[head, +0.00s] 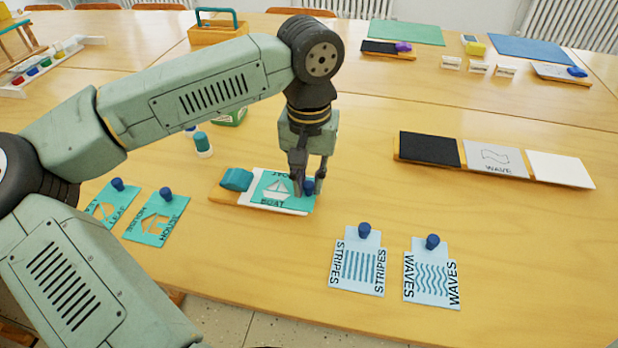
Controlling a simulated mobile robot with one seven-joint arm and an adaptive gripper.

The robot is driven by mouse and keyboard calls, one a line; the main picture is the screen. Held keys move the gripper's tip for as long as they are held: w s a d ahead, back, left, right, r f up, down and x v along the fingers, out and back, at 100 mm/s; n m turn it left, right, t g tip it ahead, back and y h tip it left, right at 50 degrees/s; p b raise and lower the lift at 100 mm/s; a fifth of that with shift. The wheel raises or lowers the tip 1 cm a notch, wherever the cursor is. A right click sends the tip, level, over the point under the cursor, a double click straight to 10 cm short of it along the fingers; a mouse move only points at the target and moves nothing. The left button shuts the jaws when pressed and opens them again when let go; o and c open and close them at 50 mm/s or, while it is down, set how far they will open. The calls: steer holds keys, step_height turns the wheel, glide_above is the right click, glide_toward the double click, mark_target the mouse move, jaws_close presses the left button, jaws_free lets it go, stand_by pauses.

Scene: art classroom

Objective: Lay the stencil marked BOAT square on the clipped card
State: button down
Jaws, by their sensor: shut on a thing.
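The teal BOAT stencil (268,190), with a boat cut-out and a dark blue knob (308,186), is over the white card (256,203). The card lies on a small wooden board (220,194) with a teal clip (237,179) at its left end. My gripper (308,182) points down and is shut on the knob at the stencil's right side. White card shows along the stencil's left and lower edges. I cannot tell whether the stencil touches the card. My gripper hides part of the stencil's right side.
LEAF (103,212) and HOUSE (160,222) stencils lie to the left. STRIPES (358,264) and WAVES (432,270) stencils lie at front right. A tray (540,183) with panels is at right. A teal-capped bottle (202,145) and green box (230,117) stand behind the board.

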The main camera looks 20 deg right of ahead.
steer(key=c, duration=1.4)
jaws_free()
steer(key=shift+c, duration=0.2)
steer(key=shift+o, duration=0.2)
steer(key=shift+o, duration=1)
steer(key=shift+r, duration=0.1)
steer(key=shift+r+p, duration=2)
steer(key=shift+r, duration=0.95)
